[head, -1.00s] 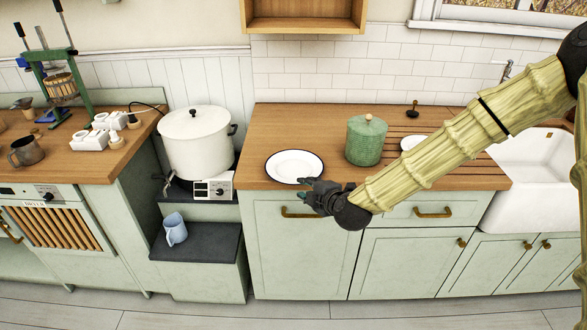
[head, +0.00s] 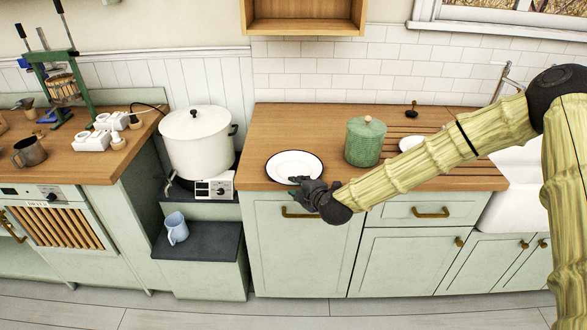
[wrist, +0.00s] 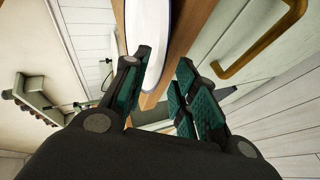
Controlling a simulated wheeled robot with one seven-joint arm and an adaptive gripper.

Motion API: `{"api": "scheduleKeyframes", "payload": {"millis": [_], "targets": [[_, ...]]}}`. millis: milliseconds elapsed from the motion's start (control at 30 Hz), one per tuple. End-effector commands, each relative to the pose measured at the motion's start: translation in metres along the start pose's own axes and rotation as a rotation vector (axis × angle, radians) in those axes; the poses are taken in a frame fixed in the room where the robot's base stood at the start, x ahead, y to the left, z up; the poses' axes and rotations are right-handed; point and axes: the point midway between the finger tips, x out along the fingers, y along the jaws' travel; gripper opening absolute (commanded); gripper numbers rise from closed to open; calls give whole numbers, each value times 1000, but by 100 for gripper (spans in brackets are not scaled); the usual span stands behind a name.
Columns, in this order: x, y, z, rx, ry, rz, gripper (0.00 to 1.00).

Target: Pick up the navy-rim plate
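The navy-rim plate (head: 291,165) is white with a thin dark rim and lies flat on the wooden counter near its front edge. My gripper (head: 298,184) is at the plate's front rim in the head view. In the wrist view the plate (wrist: 149,28) shows at the top, just beyond the fingertips. My gripper (wrist: 167,72) is open there, with a gap between its two teal-padded fingers and nothing held. The plate's near rim is partly hidden by my gripper in the head view. I cannot tell whether a finger touches it.
A green lidded jar (head: 365,142) stands right of the plate on the counter (head: 330,118). A second white plate (head: 411,143) lies behind my arm. A large white pot (head: 197,145) stands to the left. A drawer handle (wrist: 262,45) sits below the counter edge.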

Motion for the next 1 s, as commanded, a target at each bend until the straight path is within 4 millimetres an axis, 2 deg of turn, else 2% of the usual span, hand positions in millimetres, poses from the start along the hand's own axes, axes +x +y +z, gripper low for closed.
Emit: {"api": "scheduleKeyframes", "payload": {"millis": [200,467,633,1000], "targets": [[10,0,0,0,0,0,28],[12,0,0,0,0,0,28],[11,0,0,0,0,0,0],[11,1,0,-1,0,1,0]]}}
